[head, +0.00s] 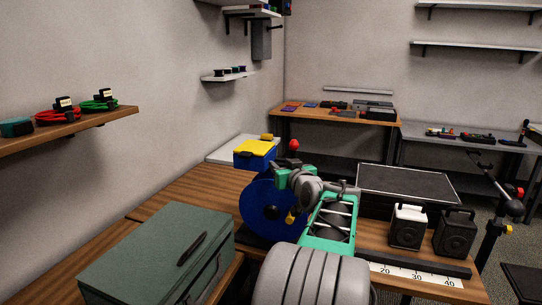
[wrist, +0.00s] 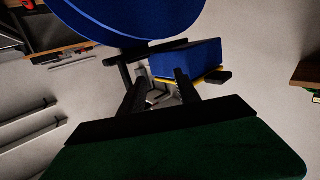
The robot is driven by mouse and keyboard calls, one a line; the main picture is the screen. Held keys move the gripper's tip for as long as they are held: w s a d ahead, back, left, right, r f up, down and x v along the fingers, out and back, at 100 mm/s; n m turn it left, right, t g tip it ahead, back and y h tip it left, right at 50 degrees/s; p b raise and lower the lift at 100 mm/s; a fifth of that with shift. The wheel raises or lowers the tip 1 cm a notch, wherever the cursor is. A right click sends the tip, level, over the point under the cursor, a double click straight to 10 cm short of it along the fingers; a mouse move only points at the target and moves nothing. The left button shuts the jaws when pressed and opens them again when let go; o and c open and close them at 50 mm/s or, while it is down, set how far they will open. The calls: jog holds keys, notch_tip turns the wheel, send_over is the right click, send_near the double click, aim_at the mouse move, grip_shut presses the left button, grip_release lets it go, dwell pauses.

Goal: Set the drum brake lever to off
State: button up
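A blue cable drum (head: 268,208) stands on the wooden bench in the head view. Its blue disc also fills the top of the wrist view (wrist: 130,14). A red ball knob (head: 294,145) rises just behind the drum; I cannot tell whether it belongs to the brake lever. The lever's setting cannot be read. My gripper (wrist: 158,80) has its two dark fingers apart with a gap between them, holding nothing I can make out. It is close to the drum, and its fingertips are hard to see in the head view. A dark bar (wrist: 124,72) shows near the fingers.
A blue box with a yellow lid (head: 255,150) sits behind the drum and shows beyond the fingers in the wrist view (wrist: 185,60). A grey-green case (head: 155,255) lies front left.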

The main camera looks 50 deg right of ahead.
aim_at(293, 151)
jog(key=s+d+r+h, duration=0.2)
jog(key=s+d, duration=0.1)
jog(key=d, duration=0.2)
jog(key=shift+m+t, duration=0.3)
jog(key=shift+m, duration=0.1)
jog(key=p+x, duration=0.1)
jog(key=x, duration=0.2)
jog(key=p+x, duration=0.1)
jog(key=x, duration=0.3)
jog(key=shift+w, duration=0.4)
jog(key=shift+c, duration=0.2)
grip_shut()
